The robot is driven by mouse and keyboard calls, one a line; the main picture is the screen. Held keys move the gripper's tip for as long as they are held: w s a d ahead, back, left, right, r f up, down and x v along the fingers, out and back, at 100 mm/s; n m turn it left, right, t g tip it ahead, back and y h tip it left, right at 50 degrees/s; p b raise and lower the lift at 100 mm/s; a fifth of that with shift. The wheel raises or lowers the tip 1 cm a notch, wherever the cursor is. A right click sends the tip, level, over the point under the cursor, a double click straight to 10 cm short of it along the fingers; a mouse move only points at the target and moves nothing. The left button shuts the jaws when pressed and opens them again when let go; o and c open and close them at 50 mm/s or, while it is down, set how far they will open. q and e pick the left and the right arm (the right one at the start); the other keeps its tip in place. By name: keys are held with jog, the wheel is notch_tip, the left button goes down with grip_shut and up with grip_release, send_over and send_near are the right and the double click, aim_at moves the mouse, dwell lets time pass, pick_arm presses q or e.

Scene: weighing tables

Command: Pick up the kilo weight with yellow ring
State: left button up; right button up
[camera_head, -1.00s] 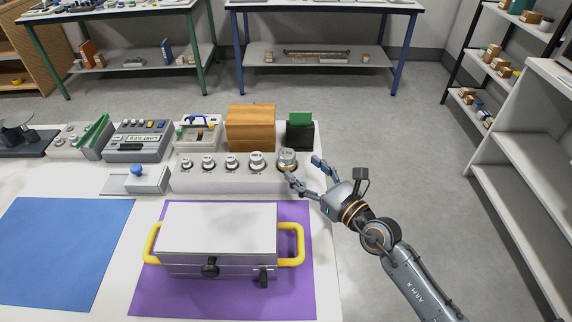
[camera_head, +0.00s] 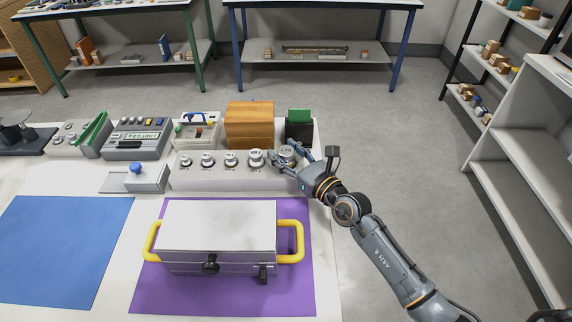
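The kilo weight (camera_head: 287,151) is the large silver cylinder at the right end of the pale weight rack (camera_head: 215,183). It stands upright in the rack; its lower part and any yellow ring there are hidden by my fingers. My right gripper (camera_head: 288,155) is open, reaching in from the right, with one finger on the near side of the weight and one on its far right side. I cannot tell whether the fingers touch it. My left gripper is not in view.
Several smaller silver weights, such as the neighbouring one (camera_head: 256,157), stand left of it. A black holder with a green block (camera_head: 299,117) and a wooden box (camera_head: 249,125) stand just behind. A metal case with yellow handles (camera_head: 218,228) sits on a purple mat (camera_head: 180,300) in front.

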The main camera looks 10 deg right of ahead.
grip_shut()
jog(key=shift+w+r, duration=0.1)
jog(key=shift+r, duration=0.1)
jog(key=shift+r, duration=0.1)
